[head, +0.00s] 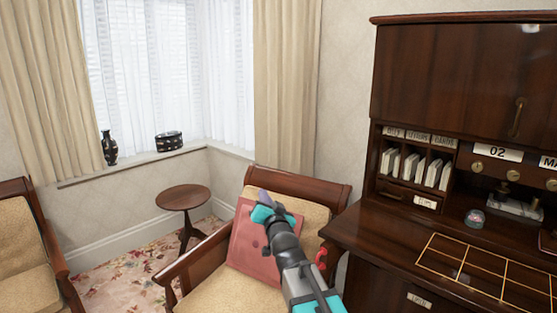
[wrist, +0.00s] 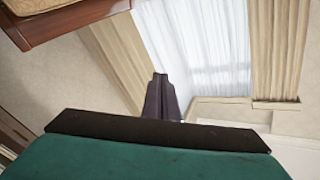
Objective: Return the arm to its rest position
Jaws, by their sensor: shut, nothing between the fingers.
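My gripper (head: 264,195) is in the middle of the head view, at the end of my raised arm. It appears in front of the armchair (head: 312,187) and the flat red square thing (head: 262,246) on its seat. In the wrist view my gripper's dark fingers (wrist: 161,98) are together with nothing between them. Beyond them are the curtain, the window and the wall. I cannot tell from these views how far the gripper is from the chair.
A wooden desk (head: 380,228) with a cabinet stands at right, close to my arm. A small round table (head: 183,197) stands left of the armchair. Another chair (head: 22,252) is at far left. A vase (head: 109,148) and a dark pot (head: 169,141) sit on the windowsill. Patterned carpet shows between the chairs.

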